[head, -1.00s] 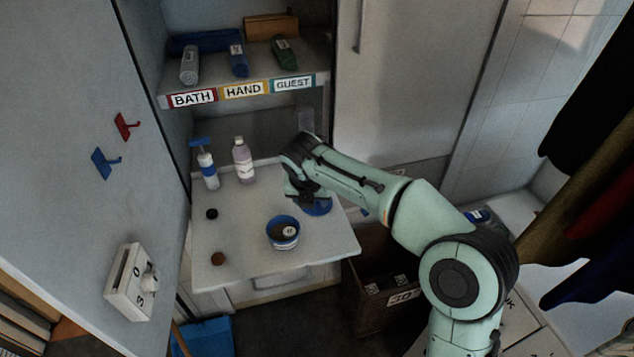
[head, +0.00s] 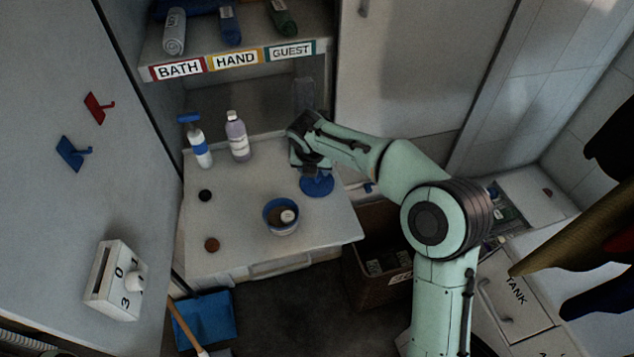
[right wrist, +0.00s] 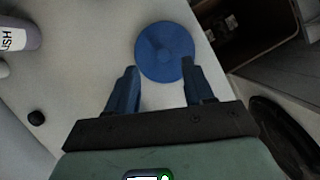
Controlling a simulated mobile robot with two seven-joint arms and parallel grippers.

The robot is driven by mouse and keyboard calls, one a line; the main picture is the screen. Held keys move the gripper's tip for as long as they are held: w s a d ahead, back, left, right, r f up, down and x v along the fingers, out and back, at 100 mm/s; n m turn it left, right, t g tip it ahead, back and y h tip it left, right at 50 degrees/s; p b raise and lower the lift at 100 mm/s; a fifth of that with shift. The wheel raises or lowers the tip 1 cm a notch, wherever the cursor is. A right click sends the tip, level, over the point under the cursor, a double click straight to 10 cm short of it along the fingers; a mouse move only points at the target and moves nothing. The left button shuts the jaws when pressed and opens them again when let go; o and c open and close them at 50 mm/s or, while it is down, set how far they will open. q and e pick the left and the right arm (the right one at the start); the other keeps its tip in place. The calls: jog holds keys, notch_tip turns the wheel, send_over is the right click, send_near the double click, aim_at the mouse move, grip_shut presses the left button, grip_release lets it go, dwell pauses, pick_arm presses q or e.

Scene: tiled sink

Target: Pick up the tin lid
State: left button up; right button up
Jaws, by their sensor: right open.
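The tin lid, a round blue disc (head: 317,185), lies on the white counter right of the blue tin (head: 281,217). In the right wrist view the lid (right wrist: 165,52) lies flat just beyond my fingertips. My right gripper (head: 309,165) is above the lid's far edge in the head view. In the right wrist view my right gripper (right wrist: 160,72) is open and empty, its fingers spread about as wide as the lid. The tin stands open with a brown content and a small pale round item in it. My left gripper is out of view.
A black cap (head: 205,196) and a brown cap (head: 211,244) lie at the left. A brown bin (head: 378,279) stands below the counter's right edge.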

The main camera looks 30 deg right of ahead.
aim_at(317, 180)
jog(key=x, duration=0.5)
jog(key=shift+s+d+f, duration=0.15)
jog(key=shift+d, duration=0.1)
grip_shut()
